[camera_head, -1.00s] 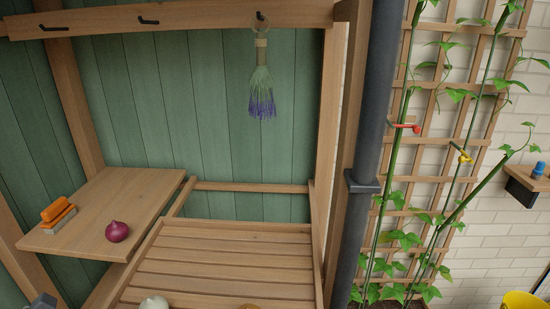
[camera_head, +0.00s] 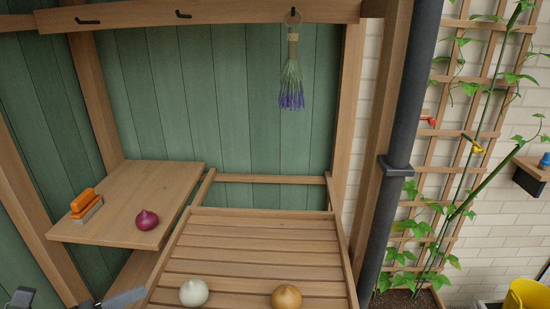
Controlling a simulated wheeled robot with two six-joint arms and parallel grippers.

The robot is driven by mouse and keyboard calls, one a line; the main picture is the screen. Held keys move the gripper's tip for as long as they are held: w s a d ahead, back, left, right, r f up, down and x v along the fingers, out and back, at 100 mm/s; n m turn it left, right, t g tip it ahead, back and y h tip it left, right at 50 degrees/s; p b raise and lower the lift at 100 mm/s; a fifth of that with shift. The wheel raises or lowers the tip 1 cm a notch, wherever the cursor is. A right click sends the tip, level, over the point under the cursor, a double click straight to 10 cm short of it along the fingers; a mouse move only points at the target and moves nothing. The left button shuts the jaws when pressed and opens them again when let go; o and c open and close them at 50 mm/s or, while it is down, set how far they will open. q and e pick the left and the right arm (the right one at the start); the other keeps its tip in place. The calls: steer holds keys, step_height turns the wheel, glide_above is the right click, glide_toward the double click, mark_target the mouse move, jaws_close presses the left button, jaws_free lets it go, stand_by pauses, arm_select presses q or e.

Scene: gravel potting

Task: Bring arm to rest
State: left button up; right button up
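Grey parts of my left arm and gripper (camera_head: 118,299) show at the bottom left edge, below the wooden side shelf. Most of that gripper is cut off by the frame, so I cannot tell whether it is open or shut. Nothing is visibly held in the part that shows. My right arm and gripper are out of view.
A red onion (camera_head: 147,220) and an orange-topped brush (camera_head: 86,204) lie on the side shelf (camera_head: 170,180). A white onion (camera_head: 194,292) and a yellow onion (camera_head: 286,297) sit on the slatted bench (camera_head: 260,252). Lavender (camera_head: 291,85) hangs above. A yellow bucket (camera_head: 530,294) stands right.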

arm_select(q)
steer(key=w+a+n+t+y, duration=0.3)
steer(key=a+n+t+y, duration=0.7)
steer(key=n, duration=1)
steer(key=s+a+f+n+g+y, duration=0.2)
steer(key=a+f+n+g+y, duration=0.15)
steer(key=f+n+y, duration=0.35)
steer(key=s+a+f+n+g+y, duration=0.25)
steer(key=f+n+g, duration=0.25)
steer(key=n, duration=0.3)
steer(key=s+d+f+n+g+h, duration=0.4)
steer(key=s+d+f+n+g, duration=0.4)
steer(key=s+f, duration=0.45)
step_height(320, 180, down, 24)
steer(key=a+g, duration=0.1)
steer(key=g, duration=0.1)
steer(key=s+d+f+g, duration=0.1)
steer(key=s+f, duration=1.4)
steer(key=f, duration=0.1)
steer(key=shift+s+f+m+h, duration=0.2)
steer(key=shift+f+m+h, duration=0.1)
steer(key=shift+h, duration=0.15)
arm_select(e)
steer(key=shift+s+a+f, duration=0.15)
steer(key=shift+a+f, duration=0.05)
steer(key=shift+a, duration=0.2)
